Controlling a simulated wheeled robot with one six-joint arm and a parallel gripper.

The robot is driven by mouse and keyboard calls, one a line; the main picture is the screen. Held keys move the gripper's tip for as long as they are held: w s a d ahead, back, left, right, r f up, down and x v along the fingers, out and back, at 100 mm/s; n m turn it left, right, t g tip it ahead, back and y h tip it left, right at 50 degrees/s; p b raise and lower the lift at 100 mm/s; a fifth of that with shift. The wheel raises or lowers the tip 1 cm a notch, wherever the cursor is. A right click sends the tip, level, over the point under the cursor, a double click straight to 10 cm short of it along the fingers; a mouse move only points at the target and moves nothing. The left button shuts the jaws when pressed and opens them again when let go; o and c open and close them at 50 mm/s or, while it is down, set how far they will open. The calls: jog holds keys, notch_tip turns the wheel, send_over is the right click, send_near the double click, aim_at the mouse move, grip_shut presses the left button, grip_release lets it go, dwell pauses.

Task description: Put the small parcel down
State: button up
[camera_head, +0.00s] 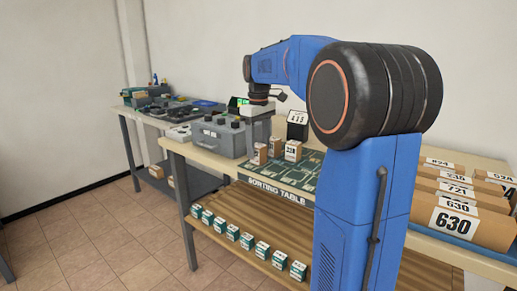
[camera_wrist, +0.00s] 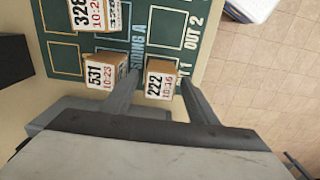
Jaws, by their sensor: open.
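The small parcel (camera_wrist: 160,83), a brown box with a white label reading 222, stands on the green sorting mat (camera_wrist: 120,42) in the wrist view. My gripper (camera_wrist: 158,73) is open, with one finger on either side of this parcel. Whether the fingers touch it I cannot tell. A second parcel (camera_wrist: 105,70), labelled 531, stands just left of the left finger. A third parcel (camera_wrist: 92,14), labelled 328, stands farther up the mat. In the head view my wrist (camera_head: 258,98) is over the table, and the fingers are hidden or too small to make out.
The sorting table (camera_head: 208,160) has a grey box (camera_head: 222,138) at its left and a black number sign (camera_head: 297,125) behind the mat. Larger parcels (camera_head: 457,222) fill a blue tray at right. Several small green-and-white boxes (camera_head: 247,241) line the lower shelf.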

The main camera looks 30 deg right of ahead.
aim_at(258, 145)
notch_tip(258, 145, up, 12)
jog(key=shift+f, duration=0.25)
jog(key=shift+s, duration=0.1)
jog(key=s+a+f+m+t, duration=0.1)
jog(key=s+a+f, duration=0.4)
jog(key=s, duration=0.2)
jog(key=s+a+f+m+t, duration=0.1)
jog(key=s+a+f, duration=0.35)
jog(key=s, duration=0.35)
jog(key=s+a+f+m+t, duration=0.1)
jog(key=s+a+f, duration=0.2)
jog(key=s+f, duration=0.4)
jog(key=s+a+f+m+t, duration=0.1)
jog(key=s+a+f, duration=0.2)
jog(key=s+f, duration=0.5)
notch_tip(258, 145, down, 3)
jog(key=shift+a+r+t, duration=0.15)
jog(key=shift+t, duration=0.25)
